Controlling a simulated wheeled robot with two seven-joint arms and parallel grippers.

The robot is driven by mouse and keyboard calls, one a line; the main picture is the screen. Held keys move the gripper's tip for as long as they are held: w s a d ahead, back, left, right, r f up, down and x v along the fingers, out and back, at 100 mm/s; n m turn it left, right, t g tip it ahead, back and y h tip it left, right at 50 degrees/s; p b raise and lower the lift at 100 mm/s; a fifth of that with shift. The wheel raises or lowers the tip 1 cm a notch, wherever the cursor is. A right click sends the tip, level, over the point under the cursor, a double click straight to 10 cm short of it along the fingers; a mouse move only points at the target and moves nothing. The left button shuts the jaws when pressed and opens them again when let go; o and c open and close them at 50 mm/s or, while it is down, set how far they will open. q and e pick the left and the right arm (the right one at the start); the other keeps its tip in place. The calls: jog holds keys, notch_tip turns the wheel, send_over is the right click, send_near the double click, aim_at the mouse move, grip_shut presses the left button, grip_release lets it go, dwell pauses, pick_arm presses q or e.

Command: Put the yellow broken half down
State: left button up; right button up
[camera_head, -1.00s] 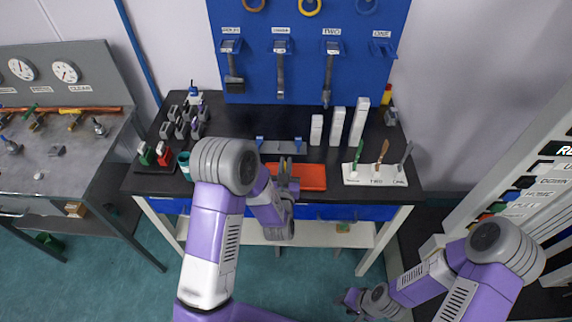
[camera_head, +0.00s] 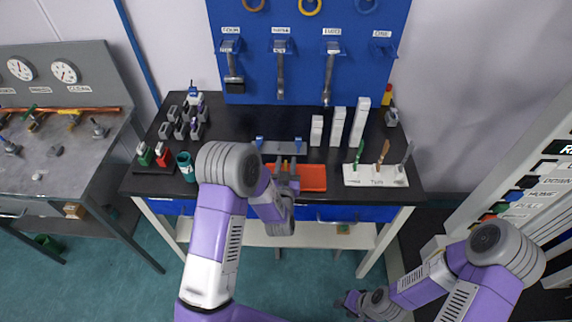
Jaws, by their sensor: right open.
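My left gripper (camera_head: 289,168) is over the orange tray (camera_head: 314,178) at the front middle of the black table, pointing away from me. Its fingertips are small and partly behind my own wrist, so its opening and anything between them are unclear. I cannot make out the yellow broken half for certain. My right gripper (camera_head: 350,299) is open and low at the bottom right, over the floor and away from the table.
A grey bar with blue ends (camera_head: 281,147) stands just behind the tray. A white labelled holder (camera_head: 376,175) with several tools is to the right, with white blocks (camera_head: 337,127) behind it. A teal cup (camera_head: 186,167) is to the left. Black tabletop (camera_head: 240,118) is free at the back.

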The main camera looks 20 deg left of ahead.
pick_arm(q)
jog(key=shift+r, duration=0.1)
jog(key=shift+r+p, duration=0.15)
jog(key=shift+p, duration=0.2)
jog(key=v, duration=1.2)
